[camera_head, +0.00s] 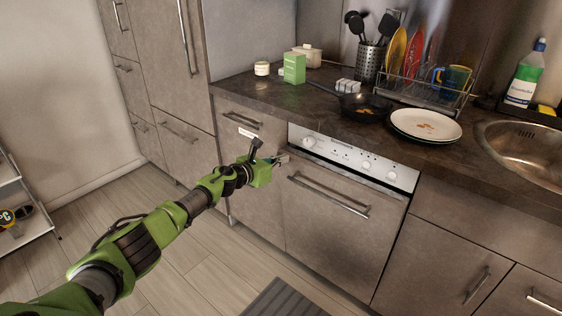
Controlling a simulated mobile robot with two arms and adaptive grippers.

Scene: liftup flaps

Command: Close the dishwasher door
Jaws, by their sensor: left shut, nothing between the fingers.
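The dishwasher door (332,232) is a grey-brown front panel with a metal bar handle (328,194). It stands upright beneath a silver control panel (352,156) with knobs, and looks flush or nearly flush with the cabinets beside it. My green left arm reaches in from the lower left. My left gripper (281,159) is shut and empty, near the upper left corner of the door, just left of the control panel. I cannot tell whether it touches the front. My right gripper is not in view.
The dark worktop (310,108) above holds a green box (294,68), a black pan (363,105), white plates (426,124) and a dish rack (420,90). A sink (530,150) is at the right. A grey mat (284,300) lies on the floor, which is otherwise mostly clear.

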